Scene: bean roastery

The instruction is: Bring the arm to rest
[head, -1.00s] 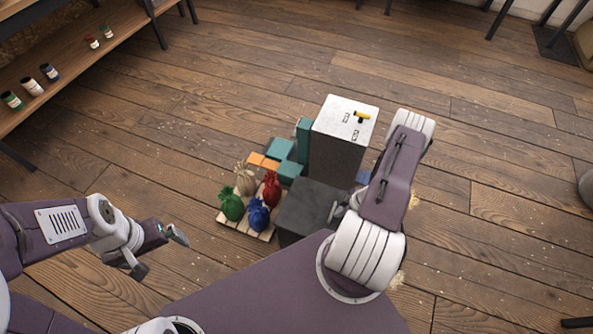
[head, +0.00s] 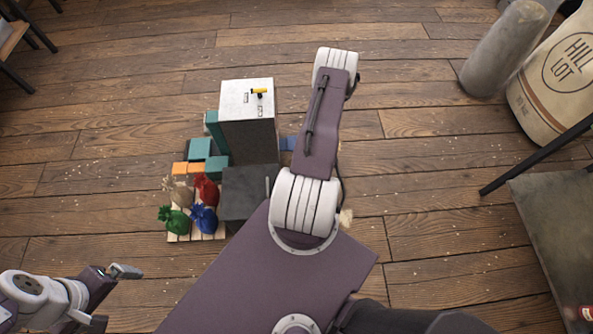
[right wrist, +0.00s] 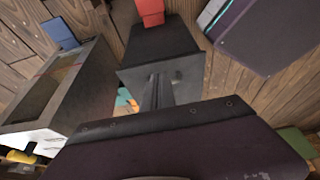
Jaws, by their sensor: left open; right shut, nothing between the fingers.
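My left gripper (head: 112,297) is open and empty at the lower left of the head view, above bare floor. My right arm (head: 318,130) reaches forward over the floor, to the right of a grey machine with a white top (head: 247,100). Its hand is mostly hidden behind the arm in the head view. In the right wrist view my right gripper (right wrist: 158,92) shows as dark fingers shut with nothing between them, in front of a dark box (right wrist: 163,40).
Green, blue, red and beige sacks (head: 204,219) stand on a small pallet (head: 184,237) beside the dark box. Teal blocks (head: 199,149) lie behind. A large printed sack (head: 556,75), a grey cylinder (head: 500,50) and a table (head: 562,225) are at the right. Open floor lies between.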

